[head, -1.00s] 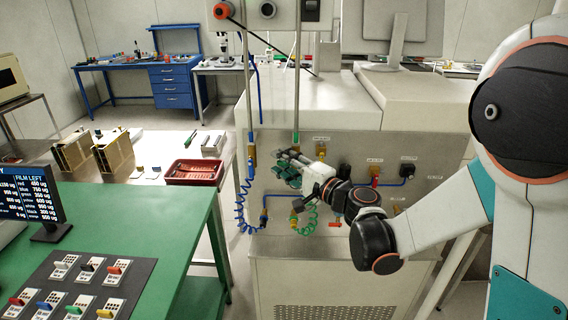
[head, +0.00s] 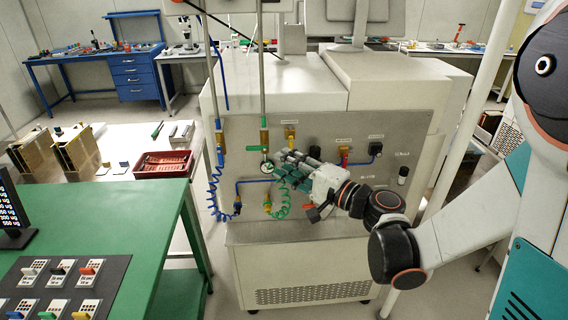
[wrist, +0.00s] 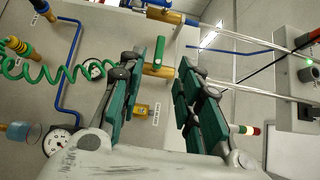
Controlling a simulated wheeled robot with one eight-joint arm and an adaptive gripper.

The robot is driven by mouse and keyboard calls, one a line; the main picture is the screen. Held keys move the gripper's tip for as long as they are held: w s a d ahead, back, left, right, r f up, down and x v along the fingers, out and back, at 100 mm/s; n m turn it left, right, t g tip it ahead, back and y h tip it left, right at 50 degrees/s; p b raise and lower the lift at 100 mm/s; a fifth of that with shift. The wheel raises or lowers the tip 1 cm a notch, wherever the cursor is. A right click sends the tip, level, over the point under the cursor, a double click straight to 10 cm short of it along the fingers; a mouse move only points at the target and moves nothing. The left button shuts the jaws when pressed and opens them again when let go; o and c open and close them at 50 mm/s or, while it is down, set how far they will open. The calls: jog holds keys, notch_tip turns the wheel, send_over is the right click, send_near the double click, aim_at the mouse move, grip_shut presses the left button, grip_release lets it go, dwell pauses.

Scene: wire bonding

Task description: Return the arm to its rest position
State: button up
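My arm reaches in from the right in the head view toward the grey machine's front panel (head: 325,207). My gripper (head: 280,168) is in front of the panel, just below and right of a brass fitting with a green handle (head: 264,140). In the wrist view, the two green-padded fingers of my gripper (wrist: 168,65) stand apart with nothing held between them. The green-handled fitting (wrist: 159,68) shows beyond the gap, by the left fingertip. I cannot tell how far the fingertips are from the panel.
A green coiled hose (head: 290,212) and a blue coiled hose (head: 216,195) hang by the panel. A gauge (wrist: 58,142) shows in the wrist view. The green table (head: 150,215) stands at left, with a red tray (head: 164,163) behind it. A white pole (head: 462,120) stands right of the machine.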

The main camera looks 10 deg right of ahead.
jog(key=s+d+f+n+g+h, duration=0.25)
jog(key=s+n+g+h, duration=0.3)
jog(key=s, duration=0.65)
jog(key=s+d+f+n+h, duration=0.1)
jog(key=s+d+n+h, duration=0.3)
jog(key=s+d+h, duration=0.3)
jog(key=s+d, duration=0.2)
jog(key=s, duration=0.1)
jog(key=shift+s+d+f+g, duration=0.25)
jog(key=shift+s+f+g, duration=0.05)
jog(key=shift+s+g, duration=0.05)
jog(key=shift+b, duration=0.3)
